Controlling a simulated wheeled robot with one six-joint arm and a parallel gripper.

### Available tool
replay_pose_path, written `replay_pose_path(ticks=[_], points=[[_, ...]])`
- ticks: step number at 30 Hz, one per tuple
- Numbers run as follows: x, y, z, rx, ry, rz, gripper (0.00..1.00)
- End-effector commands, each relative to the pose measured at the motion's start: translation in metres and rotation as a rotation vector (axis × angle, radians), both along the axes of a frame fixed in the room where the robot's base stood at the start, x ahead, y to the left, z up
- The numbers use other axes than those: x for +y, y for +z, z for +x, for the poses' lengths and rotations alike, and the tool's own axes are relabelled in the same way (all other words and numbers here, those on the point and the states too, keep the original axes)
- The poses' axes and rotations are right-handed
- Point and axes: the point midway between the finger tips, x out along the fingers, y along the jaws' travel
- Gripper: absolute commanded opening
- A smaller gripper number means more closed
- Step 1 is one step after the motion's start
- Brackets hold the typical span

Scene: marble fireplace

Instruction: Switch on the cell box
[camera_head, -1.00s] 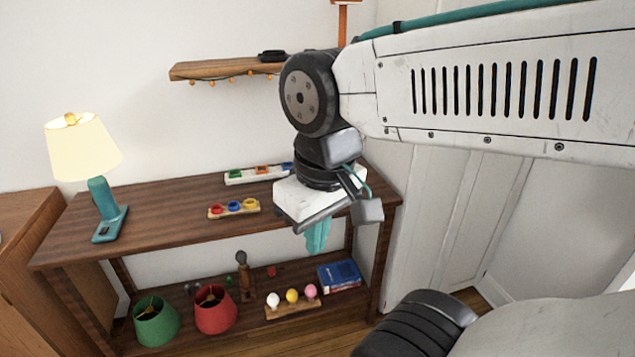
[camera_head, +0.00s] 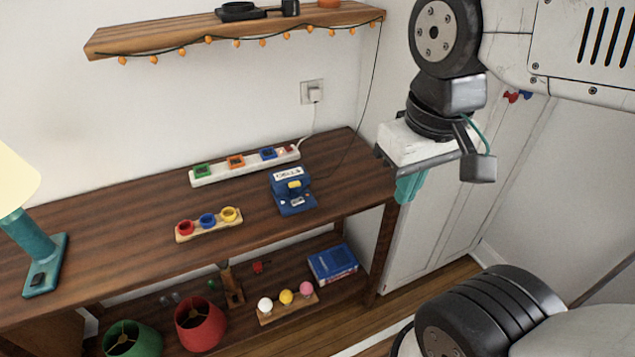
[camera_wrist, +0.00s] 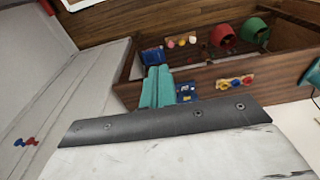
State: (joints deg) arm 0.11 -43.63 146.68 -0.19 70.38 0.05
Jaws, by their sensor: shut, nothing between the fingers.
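The cell box is a small blue box (camera_head: 290,203) with a white label and a yellow part on top. It stands on the wooden table near its right end, in front of the power strip. In the wrist view the blue box (camera_wrist: 186,92) shows just right of my fingers, partly hidden by them. My gripper (camera_head: 405,194) has teal fingers pointing down. It is shut and empty, to the right of the box by the table's right edge, apart from it. The gripper's fingers also show in the wrist view (camera_wrist: 157,88).
A power strip (camera_head: 220,175) with coloured switches and a wooden holder with coloured rings (camera_head: 186,237) share the table (camera_head: 130,215). A teal lamp (camera_head: 35,240) stands left. A shelf (camera_head: 130,40) hangs above. The lower shelf holds bulbs, shades and a blue book (camera_head: 333,263).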

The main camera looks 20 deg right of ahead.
Motion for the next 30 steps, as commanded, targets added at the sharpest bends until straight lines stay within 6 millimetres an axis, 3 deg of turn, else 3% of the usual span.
replay_pose_path(ticks=[7, 11, 14, 17, 24, 30], points=[[0.0, 0.0, 0.001, 0.0, 0.0, 0.0, 0.0], [0.0, -0.001, 0.016, -0.004, -0.004, -0.007, 0.0], [0.0, -0.006, 0.044, -0.016, -0.01, -0.02, 0.0], [0.003, -0.015, 0.087, -0.038, -0.019, -0.036, 0.0], [0.021, -0.062, 0.194, -0.107, -0.024, -0.058, 0.0], [0.039, -0.103, 0.251, -0.152, -0.017, -0.053, 0.0]])
